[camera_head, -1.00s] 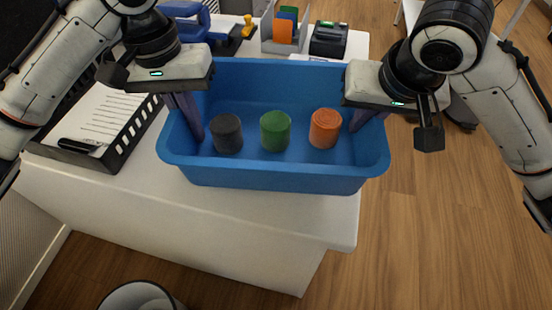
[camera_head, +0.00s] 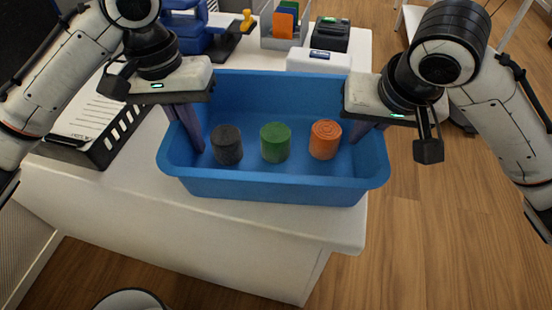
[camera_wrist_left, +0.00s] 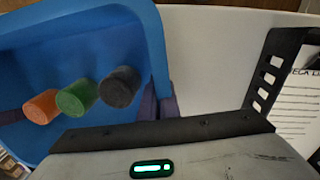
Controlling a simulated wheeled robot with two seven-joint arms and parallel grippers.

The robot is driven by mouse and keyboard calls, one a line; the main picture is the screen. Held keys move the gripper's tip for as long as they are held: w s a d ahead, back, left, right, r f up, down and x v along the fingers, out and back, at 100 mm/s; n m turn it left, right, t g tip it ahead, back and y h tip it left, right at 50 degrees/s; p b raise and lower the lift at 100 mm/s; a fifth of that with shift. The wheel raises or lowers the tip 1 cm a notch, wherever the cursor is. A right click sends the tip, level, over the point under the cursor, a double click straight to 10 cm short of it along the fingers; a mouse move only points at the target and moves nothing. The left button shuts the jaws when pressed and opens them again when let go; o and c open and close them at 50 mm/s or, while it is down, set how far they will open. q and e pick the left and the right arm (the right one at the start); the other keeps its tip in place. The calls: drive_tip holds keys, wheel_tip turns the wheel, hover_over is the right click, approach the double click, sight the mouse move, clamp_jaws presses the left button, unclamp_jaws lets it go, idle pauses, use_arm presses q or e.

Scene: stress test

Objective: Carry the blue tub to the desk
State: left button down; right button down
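The blue tub (camera_head: 275,190) is level in the head view, over the near part of the white desk (camera_head: 190,235). I cannot tell whether its base touches the desktop. It holds a black cylinder (camera_head: 227,145), a green cylinder (camera_head: 275,143) and an orange cylinder (camera_head: 325,140), upright in a row. My left gripper (camera_head: 190,132) is shut on the tub's left wall, and my right gripper (camera_head: 358,130) is at the right wall, apparently shut on it; its outer finger is hidden. The left wrist view shows the left fingers (camera_wrist_left: 158,103) at the tub's wall (camera_wrist_left: 158,60).
A black paper tray (camera_head: 100,150) stands close left of the tub. Behind the tub are a white box (camera_head: 318,62), a black device (camera_head: 330,35), a blue item (camera_head: 190,40) and an organizer (camera_head: 285,35). A round bin (camera_head: 132,300) stands on the floor in front.

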use_arm(q)
drive_tip(key=c, duration=2)
unclamp_jaws()
drive_tip(key=shift+a+f, duration=0.1)
drive_tip(key=shift+f, duration=0.05)
use_arm(e)
drive_tip(key=c, duration=2)
unclamp_jaws()
drive_tip(key=shift+f, duration=0.1)
use_arm(q)
drive_tip(key=r, duration=0.8)
drive_tip(key=a+r, duration=0.1)
drive_tip(key=r, duration=0.3)
use_arm(e)
drive_tip(key=v, duration=1.2)
